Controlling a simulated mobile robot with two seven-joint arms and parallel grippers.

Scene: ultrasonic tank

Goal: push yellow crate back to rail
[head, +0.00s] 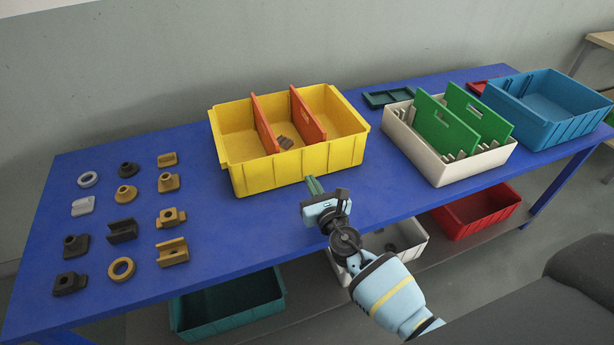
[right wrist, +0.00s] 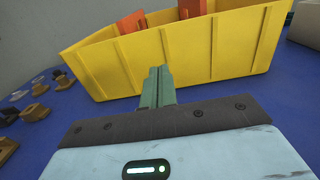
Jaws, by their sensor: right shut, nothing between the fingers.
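The yellow crate (head: 265,181) stands on the blue table, with two orange dividers (head: 308,116) and a small dark part (head: 285,142) inside. My right gripper (head: 312,182) is shut and empty, its green fingers pointing at the crate's front wall. In the right wrist view the shut fingers (right wrist: 157,82) reach up to the front wall of the yellow crate (right wrist: 190,54); I cannot tell whether they touch it. No rail can be made out behind the crate. My left gripper is not in view.
Several small parts (head: 122,231) stand in rows on the blue table (head: 215,238) at the left. A white crate (head: 432,168) with green dividers and a blue crate (head: 540,128) stand at the right. Bins sit below the table.

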